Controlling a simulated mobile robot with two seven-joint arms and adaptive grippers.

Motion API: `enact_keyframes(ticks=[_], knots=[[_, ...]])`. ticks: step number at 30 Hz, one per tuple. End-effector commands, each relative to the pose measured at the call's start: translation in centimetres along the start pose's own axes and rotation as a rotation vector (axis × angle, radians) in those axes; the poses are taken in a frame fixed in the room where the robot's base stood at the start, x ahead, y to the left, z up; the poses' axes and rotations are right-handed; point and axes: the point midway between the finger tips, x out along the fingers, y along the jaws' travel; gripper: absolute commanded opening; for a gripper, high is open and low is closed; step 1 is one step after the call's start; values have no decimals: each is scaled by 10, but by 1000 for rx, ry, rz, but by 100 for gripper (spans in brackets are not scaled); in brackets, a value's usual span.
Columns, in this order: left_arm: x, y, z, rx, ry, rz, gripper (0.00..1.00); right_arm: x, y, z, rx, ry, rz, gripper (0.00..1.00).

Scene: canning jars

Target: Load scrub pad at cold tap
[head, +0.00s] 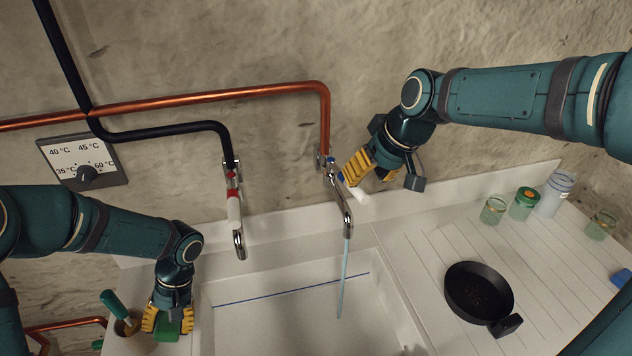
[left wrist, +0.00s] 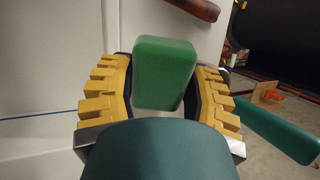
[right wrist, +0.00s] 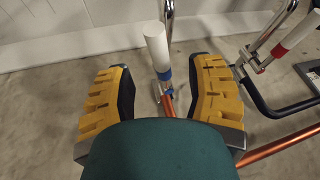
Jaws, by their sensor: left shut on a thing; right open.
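The green scrub pad (head: 167,329) is between the yellow fingers of my left gripper (head: 168,319), which is shut on it at the lower left, left of the basin. The pad also shows in the left wrist view (left wrist: 165,73). The cold tap (head: 342,205), marked blue, has a white lever (head: 357,193), and a thin blue stream (head: 343,280) falls from its spout into the sink (head: 300,310). My right gripper (head: 385,178) is open beside this tap. In the right wrist view the white lever (right wrist: 157,45) appears between the fingers; I cannot tell whether they touch it.
The red-marked tap (head: 234,210) stands left of the cold tap. A crock (head: 128,326) with a green-handled tool is beside my left gripper. A black pan (head: 479,292) and several jars (head: 493,209) stand on the drainboard (head: 430,245). A temperature dial (head: 86,174) is on the wall.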

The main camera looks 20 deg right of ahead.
Motion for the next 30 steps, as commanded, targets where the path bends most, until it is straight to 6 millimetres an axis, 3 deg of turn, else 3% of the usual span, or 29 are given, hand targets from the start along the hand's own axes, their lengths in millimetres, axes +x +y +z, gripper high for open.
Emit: enact_keyframes(ticks=[6,12,25,30], knots=[[0,0,0,0,0,0,24,-45,0,0,0,4,1,53],[0,0,0,0,0,0,24,-67,0,0,0,1,0,53],[0,0,0,0,0,0,24,-72,0,0,0,-3,-1,53],[1,1,0,0,0,0,24,-59,0,0,4,-7,-4,53]])
